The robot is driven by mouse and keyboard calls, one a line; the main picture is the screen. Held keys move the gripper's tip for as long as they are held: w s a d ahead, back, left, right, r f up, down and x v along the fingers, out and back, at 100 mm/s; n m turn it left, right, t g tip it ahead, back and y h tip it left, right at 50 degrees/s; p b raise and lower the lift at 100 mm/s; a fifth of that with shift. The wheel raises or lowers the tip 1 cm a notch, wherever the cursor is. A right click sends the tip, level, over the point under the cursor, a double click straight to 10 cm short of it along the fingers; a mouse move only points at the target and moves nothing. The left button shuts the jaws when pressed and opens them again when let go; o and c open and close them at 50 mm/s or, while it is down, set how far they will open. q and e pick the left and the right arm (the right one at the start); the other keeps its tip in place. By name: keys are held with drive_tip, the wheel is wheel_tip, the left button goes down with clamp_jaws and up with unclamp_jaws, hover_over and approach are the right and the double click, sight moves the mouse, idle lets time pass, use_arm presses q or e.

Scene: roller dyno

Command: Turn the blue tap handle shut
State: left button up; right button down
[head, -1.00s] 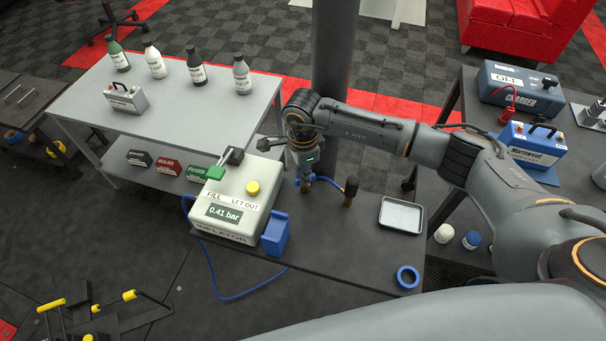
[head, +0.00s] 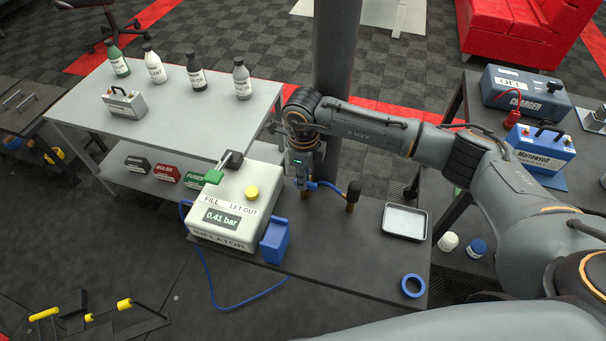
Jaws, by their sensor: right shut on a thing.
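The blue tap handle (head: 315,186) is on the dark bench, just right of the inflator, and only part of it shows. A blue strip runs from it toward a brass post with a black top (head: 353,196). My right gripper (head: 303,185) points down over the tap and is shut on the handle. Its fingers hide much of the handle, so its exact angle is unclear. A brass stem shows below the fingers. My left gripper is not in view.
The inflator (head: 233,207), reading 0.41 bar, stands close left of my right gripper with a blue holder (head: 274,241) at its corner. A metal tray (head: 405,221) and a blue tape roll (head: 412,286) lie to the right. A grey column (head: 336,60) rises behind.

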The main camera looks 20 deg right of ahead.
drive_tip(key=shift+d+f, duration=0.1)
idle(0.4)
drive_tip(key=c, duration=1.4)
unclamp_jaws()
drive_tip(key=shift+s, duration=0.1)
drive_tip(key=shift+o, duration=0.2)
wheel_tip(320, 180, up, 12)
